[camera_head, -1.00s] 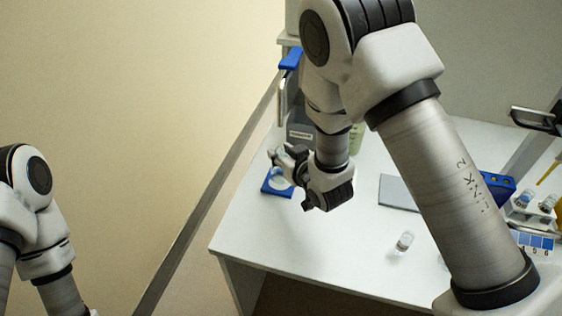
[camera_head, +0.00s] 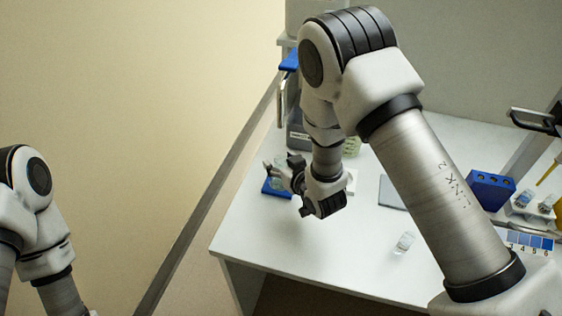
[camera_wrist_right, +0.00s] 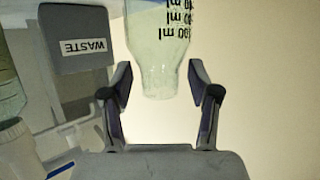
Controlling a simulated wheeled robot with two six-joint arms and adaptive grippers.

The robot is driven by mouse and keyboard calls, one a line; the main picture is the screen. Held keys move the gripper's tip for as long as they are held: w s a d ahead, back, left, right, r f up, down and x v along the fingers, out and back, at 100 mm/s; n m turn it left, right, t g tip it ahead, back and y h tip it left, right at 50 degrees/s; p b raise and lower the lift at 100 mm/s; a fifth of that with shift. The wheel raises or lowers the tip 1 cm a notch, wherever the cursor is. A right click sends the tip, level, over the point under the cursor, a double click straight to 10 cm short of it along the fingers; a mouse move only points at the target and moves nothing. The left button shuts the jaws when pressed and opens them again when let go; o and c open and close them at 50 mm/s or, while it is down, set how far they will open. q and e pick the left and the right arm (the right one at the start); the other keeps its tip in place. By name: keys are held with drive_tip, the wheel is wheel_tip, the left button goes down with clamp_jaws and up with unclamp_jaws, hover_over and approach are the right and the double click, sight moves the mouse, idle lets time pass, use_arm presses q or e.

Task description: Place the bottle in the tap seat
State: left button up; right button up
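The clear bottle with black ml marks (camera_wrist_right: 160,50) stands between the two fingers of my right gripper (camera_wrist_right: 160,88) in the right wrist view. Gaps show between bottle and finger pads, so the gripper looks open around it. In the head view my right gripper (camera_head: 284,172) is at the blue tap seat (camera_head: 270,188) on the table's left edge. The bottle there is mostly hidden by the fingers; whether it rests fully in the seat cannot be told. The tap with blue handle (camera_head: 290,60) is above and behind. My left gripper is out of view.
A grey waste container (camera_wrist_right: 75,40) stands beside the bottle. A small vial (camera_head: 404,243) is on the white table (camera_head: 330,255). A blue rack (camera_head: 490,190) and a vial holder (camera_head: 530,207) are at the right.

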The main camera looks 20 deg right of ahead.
drive_tip(key=shift+r, duration=0.2)
drive_tip(key=p+v, duration=0.1)
drive_tip(key=v, duration=1.1)
drive_tip(key=shift+p, duration=0.4)
